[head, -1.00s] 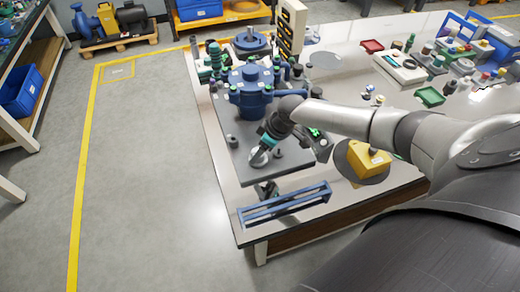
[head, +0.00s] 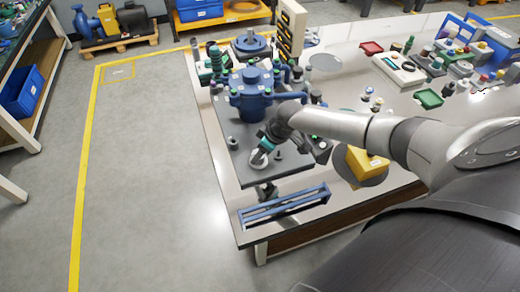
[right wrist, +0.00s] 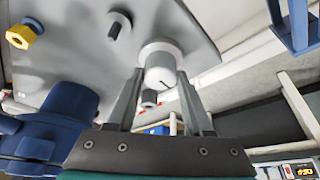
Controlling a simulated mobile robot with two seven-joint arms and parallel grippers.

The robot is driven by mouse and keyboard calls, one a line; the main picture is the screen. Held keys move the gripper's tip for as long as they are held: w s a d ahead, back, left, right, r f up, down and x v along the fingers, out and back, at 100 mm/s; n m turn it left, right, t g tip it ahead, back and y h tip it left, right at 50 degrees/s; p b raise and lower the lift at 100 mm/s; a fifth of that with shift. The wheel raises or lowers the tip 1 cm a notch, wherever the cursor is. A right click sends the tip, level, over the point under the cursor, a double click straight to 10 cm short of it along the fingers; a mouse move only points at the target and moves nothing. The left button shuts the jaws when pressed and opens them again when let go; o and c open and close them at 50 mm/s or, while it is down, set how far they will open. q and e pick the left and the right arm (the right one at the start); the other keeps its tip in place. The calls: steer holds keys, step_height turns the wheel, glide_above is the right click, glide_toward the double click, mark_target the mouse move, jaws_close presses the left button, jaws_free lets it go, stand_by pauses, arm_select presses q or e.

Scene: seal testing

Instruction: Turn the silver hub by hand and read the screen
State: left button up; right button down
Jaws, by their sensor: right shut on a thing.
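The silver hub (head: 258,160) stands at the near end of the grey plate of the blue machine (head: 248,95). In the right wrist view the hub (right wrist: 160,62) shows as a pale round collar and cylinder with a short dark mark on its face. My right gripper (right wrist: 156,82) is shut on it, one finger on each side. In the head view this gripper (head: 264,150) partly covers the hub. A small panel with orange characters (right wrist: 304,171) shows at the lower right corner of the wrist view; I cannot read it surely. My left gripper is not in view.
A blue rack (head: 285,206) lies at the bench's near edge. A yellow block (head: 367,162) sits on a dark disc right of the plate, below my right forearm. Red and green trays and small parts fill the far right. The floor at left is clear.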

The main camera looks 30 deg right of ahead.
steer(key=m+p, duration=0.1)
steer(key=p, duration=0.1)
steer(key=m+h+p, duration=0.1)
steer(key=m+p, duration=0.3)
steer(key=shift+s+a+r+h+p, duration=0.2)
steer(key=shift+a+h+p, duration=0.1)
steer(key=shift+h+p, duration=0.1)
steer(key=shift+f+m+h+p, duration=0.1)
steer(key=shift+m+h+p, duration=0.2)
steer(key=shift+m+p, duration=0.55)
steer(key=m+h+p, duration=0.1)
steer(key=m, duration=0.2)
steer(key=shift+a+f, duration=0.1)
steer(key=shift+w+m+h, duration=0.15)
steer(key=shift+m+h, duration=0.35)
steer(key=shift+m, duration=0.75)
steer(key=m+g, duration=0.1)
steer(key=m, duration=0.1)
steer(key=shift+a+f+m+h, duration=0.1)
steer(key=shift+f+m+h, duration=0.05)
steer(key=shift+m+h, duration=0.25)
steer(key=m+g+b, duration=0.1)
steer(key=m+b, duration=0.1)
steer(key=m, duration=0.1)
steer(key=shift+w+m+h, duration=0.15)
steer(key=shift+m+h, duration=0.15)
steer(key=shift+h, duration=0.1)
steer(key=shift+m+g+b, duration=0.8)
steer(key=shift+m+b, duration=0.45)
steer(key=shift+m, duration=0.45)
